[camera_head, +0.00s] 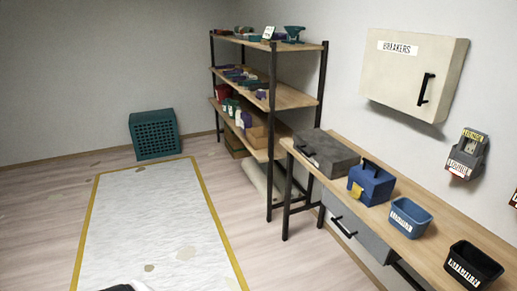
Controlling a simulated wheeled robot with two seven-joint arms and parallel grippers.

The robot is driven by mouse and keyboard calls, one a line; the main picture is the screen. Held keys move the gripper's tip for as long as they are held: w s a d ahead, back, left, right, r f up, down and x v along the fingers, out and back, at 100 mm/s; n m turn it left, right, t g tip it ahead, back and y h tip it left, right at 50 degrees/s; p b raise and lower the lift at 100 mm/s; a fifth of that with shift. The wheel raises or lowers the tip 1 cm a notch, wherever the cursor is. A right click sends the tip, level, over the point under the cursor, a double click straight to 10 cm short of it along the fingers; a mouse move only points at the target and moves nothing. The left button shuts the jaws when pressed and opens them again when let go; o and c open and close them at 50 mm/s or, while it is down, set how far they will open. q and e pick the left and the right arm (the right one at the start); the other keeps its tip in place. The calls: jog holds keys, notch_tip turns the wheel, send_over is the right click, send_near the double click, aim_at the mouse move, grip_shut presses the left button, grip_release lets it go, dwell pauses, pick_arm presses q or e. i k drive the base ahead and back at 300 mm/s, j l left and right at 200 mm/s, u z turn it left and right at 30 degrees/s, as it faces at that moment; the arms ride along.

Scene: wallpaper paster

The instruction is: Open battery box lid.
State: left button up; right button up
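Two closed boxes stand on the wooden workbench (450,236) at the right. One is a dark grey case (326,153) with a flat lid and a dark handle on its front. The other is a small blue box (371,184) with a handle on top and a yellow patch on its front. Neither carries a label that I can read, so I cannot tell which is the battery box. Neither of my grippers is in view.
A blue bin (410,217) and a black bin (474,266) stand farther along the bench. A grey drawer (356,229) is below. A breaker cabinet (412,73) hangs above. A loaded shelf unit (290,97) stands behind. The yellow-edged floor sheet (152,225) is mostly clear.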

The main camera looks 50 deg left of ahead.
aim_at(334, 155)
jog(key=u, duration=1.2)
jog(key=i+j+z, duration=0.1)
jog(key=i, duration=0.45)
